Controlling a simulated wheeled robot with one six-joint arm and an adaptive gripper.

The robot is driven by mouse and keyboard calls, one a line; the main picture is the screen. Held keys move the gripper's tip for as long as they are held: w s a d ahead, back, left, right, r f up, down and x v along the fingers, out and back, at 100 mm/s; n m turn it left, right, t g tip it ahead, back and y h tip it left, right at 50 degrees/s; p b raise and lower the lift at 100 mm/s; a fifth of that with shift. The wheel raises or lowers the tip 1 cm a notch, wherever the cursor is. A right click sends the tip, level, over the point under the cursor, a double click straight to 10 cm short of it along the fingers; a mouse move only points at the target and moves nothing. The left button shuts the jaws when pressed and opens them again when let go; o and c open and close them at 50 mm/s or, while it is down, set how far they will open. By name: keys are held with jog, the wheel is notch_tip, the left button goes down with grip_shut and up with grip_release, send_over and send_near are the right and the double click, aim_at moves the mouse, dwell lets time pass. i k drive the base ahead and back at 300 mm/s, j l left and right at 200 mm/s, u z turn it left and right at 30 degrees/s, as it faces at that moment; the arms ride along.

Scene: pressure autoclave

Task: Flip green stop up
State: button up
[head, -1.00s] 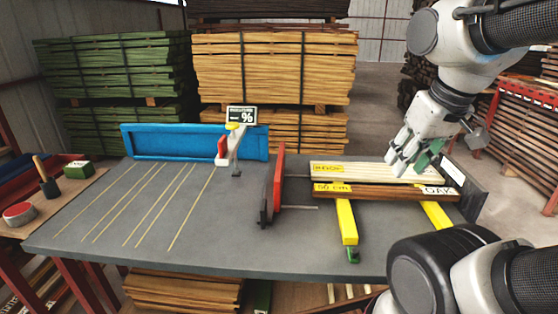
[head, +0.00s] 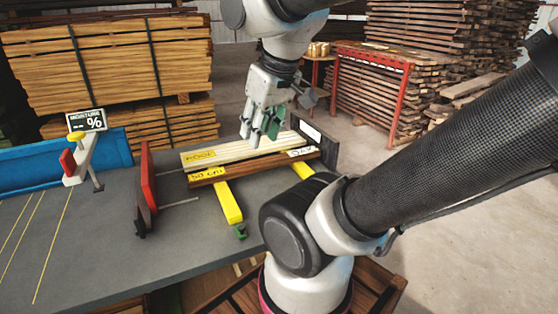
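A small green stop (head: 240,231) sits at the front end of the left yellow bar (head: 228,203), low beside the table's front edge. The front end of the right yellow bar (head: 303,170) is hidden behind my arm. My gripper (head: 260,135) hangs fingers down over the far side of the boards, well behind and above the green stop. Its fingers look spread, with nothing held between them. Green patches show at the fingers; whether they belong to the gripper I cannot tell.
A pale board (head: 232,153) and a brown board (head: 225,173) lie across the yellow bars. A red upright plate (head: 148,178) stands left of them. A moisture meter sign (head: 87,121) and blue trough (head: 115,150) are farther left. Stacked lumber (head: 110,65) stands behind.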

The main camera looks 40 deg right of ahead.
aim_at(239, 229)
jog(key=k+l+z, duration=0.1)
jog(key=z, duration=0.25)
jog(key=k+l+z, duration=0.1)
jog(key=l+z, duration=0.25)
jog(key=k+l+z, duration=0.1)
jog(key=z, duration=0.25)
